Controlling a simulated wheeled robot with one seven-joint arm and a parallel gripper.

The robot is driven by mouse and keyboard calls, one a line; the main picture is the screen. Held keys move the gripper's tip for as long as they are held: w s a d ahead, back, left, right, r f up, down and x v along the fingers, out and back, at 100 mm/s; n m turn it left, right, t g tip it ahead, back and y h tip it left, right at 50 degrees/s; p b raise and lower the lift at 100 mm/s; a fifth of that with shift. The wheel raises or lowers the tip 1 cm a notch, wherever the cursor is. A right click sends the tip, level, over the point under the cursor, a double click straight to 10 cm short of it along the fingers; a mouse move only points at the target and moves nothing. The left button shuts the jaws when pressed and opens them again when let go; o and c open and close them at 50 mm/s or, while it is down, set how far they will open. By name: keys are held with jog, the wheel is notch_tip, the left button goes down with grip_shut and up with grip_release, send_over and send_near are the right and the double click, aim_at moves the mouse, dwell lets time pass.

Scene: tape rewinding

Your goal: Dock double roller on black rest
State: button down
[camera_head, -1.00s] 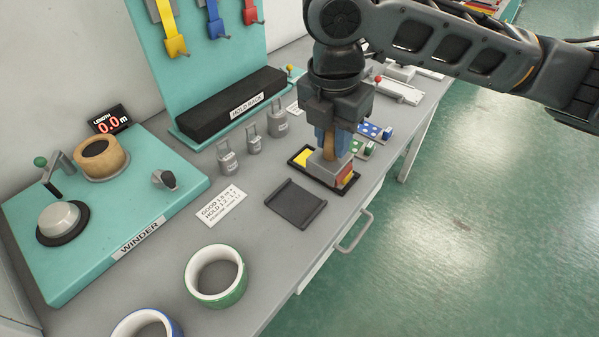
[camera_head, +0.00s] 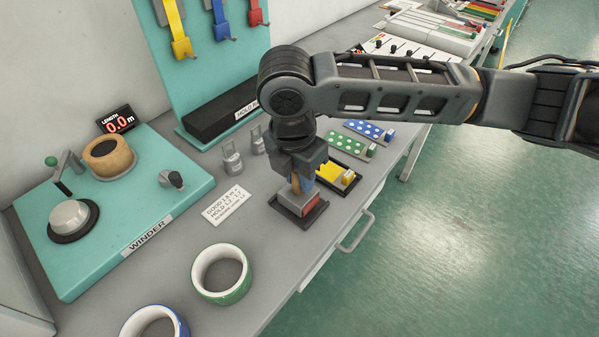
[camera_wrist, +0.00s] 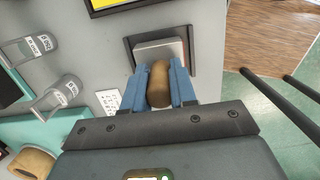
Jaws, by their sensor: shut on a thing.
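My gripper (camera_head: 299,184) is shut on the brown wooden handle of the double roller, a grey block with a reddish side (camera_head: 312,204). In the wrist view, the blue fingers (camera_wrist: 160,90) clamp both sides of the handle (camera_wrist: 159,82), and the light grey block (camera_wrist: 160,52) shows beyond it. The block is over the flat black rest (camera_head: 286,213), within its raised edges. The rest also shows in the wrist view (camera_wrist: 128,50). My gripper hides much of the block, and I cannot tell whether its underside touches the rest.
A black tray with a yellow pad (camera_head: 334,173) lies just behind. Green (camera_head: 346,146) and blue (camera_head: 370,130) dotted plates are farther back. A label card (camera_head: 227,205) and grey weights (camera_head: 231,158) stand left. A green tape roll (camera_head: 220,274) lies in front, and the teal winder (camera_head: 115,215) is left.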

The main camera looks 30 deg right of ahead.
jog(key=shift+s+f+b, duration=0.1)
jog(key=shift+f+b, duration=0.25)
jog(key=shift+f, duration=0.35)
jog(key=c, duration=0.9)
grip_release()
jog(key=r, duration=0.4)
jog(key=a+r, duration=0.1)
jog(key=r, duration=0.8)
jog(key=shift+s+a+r, duration=0.1)
jog(key=shift+a+r, duration=0.05)
jog(key=shift+r, duration=0.05)
